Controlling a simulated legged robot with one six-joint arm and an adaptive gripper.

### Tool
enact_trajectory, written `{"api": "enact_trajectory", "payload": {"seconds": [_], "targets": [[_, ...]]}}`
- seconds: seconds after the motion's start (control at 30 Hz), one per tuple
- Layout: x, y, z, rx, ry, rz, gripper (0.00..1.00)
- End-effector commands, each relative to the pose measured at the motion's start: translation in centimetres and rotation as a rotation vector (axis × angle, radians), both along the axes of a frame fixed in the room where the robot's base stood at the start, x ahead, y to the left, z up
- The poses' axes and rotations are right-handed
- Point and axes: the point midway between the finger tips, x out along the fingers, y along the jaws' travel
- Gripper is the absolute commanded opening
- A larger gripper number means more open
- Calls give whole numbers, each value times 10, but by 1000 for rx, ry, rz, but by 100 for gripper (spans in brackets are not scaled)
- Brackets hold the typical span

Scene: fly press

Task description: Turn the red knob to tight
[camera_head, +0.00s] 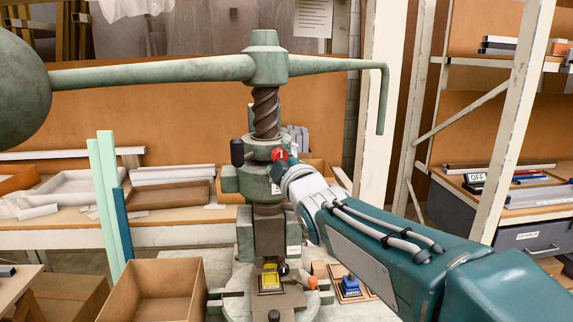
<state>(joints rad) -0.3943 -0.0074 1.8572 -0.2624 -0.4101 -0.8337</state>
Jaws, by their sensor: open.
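The green fly press (265,66) stands in the middle, with a long arm across its top and a brown screw. A small red knob (281,154) with a white mark shows on the press's collar, below the screw. My arm reaches in from the lower right. My gripper (279,169) is open at the red knob, just below and in front of it. The fingers are small and partly hidden, so I cannot tell whether they touch the knob or sit around it.
A black knob (237,152) sticks up left of the collar. A yellow block (270,277) sits on the press bed. An open cardboard box (155,290) and upright green strips (106,190) stand at left. A shelf post (517,110) rises at right.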

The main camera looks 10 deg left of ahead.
Motion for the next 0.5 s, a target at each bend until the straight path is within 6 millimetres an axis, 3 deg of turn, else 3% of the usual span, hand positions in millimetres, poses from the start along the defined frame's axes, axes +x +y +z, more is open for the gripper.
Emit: {"api": "enact_trajectory", "payload": {"seconds": [0.27, 0.5], "targets": [[0, 0, 1, -19, -14, 0, 79], [1, -1, 1, -285, -157, 0, 79]]}}
